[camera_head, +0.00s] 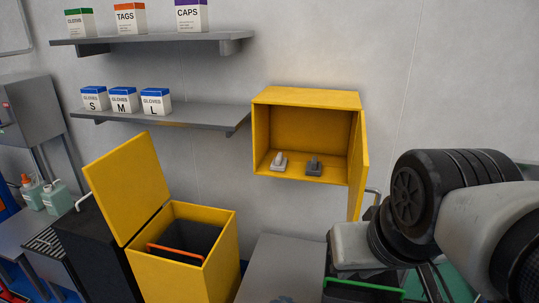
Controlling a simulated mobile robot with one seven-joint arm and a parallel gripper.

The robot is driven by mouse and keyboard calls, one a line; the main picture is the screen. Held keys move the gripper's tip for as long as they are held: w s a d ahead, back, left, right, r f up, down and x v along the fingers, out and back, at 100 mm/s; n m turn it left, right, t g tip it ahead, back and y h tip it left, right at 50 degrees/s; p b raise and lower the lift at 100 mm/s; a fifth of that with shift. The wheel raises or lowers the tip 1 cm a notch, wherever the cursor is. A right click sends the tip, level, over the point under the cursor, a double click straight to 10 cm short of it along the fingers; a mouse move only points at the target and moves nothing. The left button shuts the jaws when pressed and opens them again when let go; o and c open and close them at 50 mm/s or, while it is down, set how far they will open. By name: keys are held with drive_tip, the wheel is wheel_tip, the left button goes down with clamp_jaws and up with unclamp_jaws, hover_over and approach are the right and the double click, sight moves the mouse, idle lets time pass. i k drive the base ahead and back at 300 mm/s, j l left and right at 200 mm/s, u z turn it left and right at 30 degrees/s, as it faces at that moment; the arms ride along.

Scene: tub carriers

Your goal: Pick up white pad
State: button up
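A small white pad (279,162) with a raised grip on top lies on the floor of an open yellow wall cabinet (307,97), on its left side. A similar dark grey pad (314,166) lies to its right, apart from it. My arm comes in from the right and ends low, right of and below the cabinet. My gripper's fingers do not show, and nothing of mine touches the white pad.
The cabinet door (357,168) stands open on the right, near my arm. An open yellow bin (185,273) with an orange bar inside stands below left. Two grey shelves (190,117) hold boxes. A grey surface (278,266) lies below the cabinet.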

sight(278, 163)
drive_tip(key=i+j, duration=0.2)
drive_tip(key=j, duration=0.15)
drive_tip(key=i+j, duration=0.2)
drive_tip(key=j, duration=0.15)
drive_tip(key=i+j+z, duration=0.1)
drive_tip(key=j, duration=0.3)
drive_tip(key=i+j, duration=0.3)
